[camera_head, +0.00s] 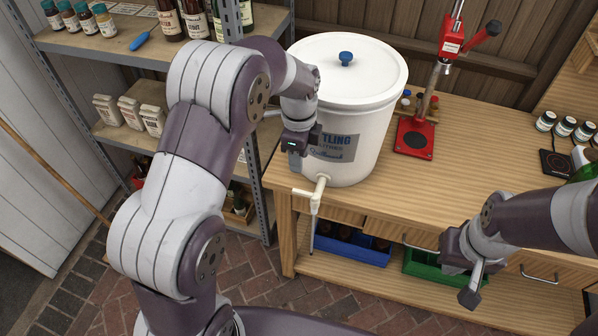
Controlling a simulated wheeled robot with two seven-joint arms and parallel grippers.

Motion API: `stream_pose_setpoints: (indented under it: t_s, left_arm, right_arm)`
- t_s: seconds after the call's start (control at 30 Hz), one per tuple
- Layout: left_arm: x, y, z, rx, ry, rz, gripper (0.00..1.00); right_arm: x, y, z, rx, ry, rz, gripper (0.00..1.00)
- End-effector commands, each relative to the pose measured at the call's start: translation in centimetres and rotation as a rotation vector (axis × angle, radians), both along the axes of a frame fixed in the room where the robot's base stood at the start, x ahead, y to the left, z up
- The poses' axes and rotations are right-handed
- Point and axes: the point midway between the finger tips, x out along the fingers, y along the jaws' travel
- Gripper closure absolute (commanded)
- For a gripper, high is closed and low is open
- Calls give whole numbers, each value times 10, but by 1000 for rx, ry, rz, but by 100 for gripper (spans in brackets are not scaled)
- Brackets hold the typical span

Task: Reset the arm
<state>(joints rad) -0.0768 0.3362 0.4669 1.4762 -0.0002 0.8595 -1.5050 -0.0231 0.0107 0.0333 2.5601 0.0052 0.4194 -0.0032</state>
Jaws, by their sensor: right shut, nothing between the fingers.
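My left arm reaches up and over from the lower left. Its gripper (296,160) points down beside the front left wall of the white bottling bucket (360,110), above the bucket's spigot (317,190). Its fingers are small and partly hidden, so I cannot tell whether they are open or whether they touch the bucket. My right gripper (470,297) is shut and empty. It hangs at the lower right, in front of the bench's drawers and lower shelf.
The wooden bench (465,165) carries the bucket, a red bottle capper (415,137) and small jars (564,127). Blue (350,245) and green (430,267) crates sit on its lower shelf. A metal shelf (100,45) with bottles stands left. Brick floor lies below.

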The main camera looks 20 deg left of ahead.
Motion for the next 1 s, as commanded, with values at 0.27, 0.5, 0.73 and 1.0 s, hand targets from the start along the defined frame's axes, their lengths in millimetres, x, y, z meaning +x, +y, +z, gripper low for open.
stream_pose_setpoints:
  t_s: [0.27, 0.5, 0.73, 1.0]
  left_arm:
    - [0, 0, 7, 0, 0, 0, 62]
    - [0, 0, 7, 0, 0, 0, 62]
    - [-5, 0, -5, -7, -21, 355, 62]
    - [-125, 17, -2, -56, -52, 1397, 62]
  right_arm:
    - [0, 0, -1, 0, 0, 0, 100]
    - [0, 0, -1, 0, 0, 0, 100]
    - [0, 0, -1, 0, 0, 0, 100]
    - [0, 0, -1, 0, 0, 0, 100]
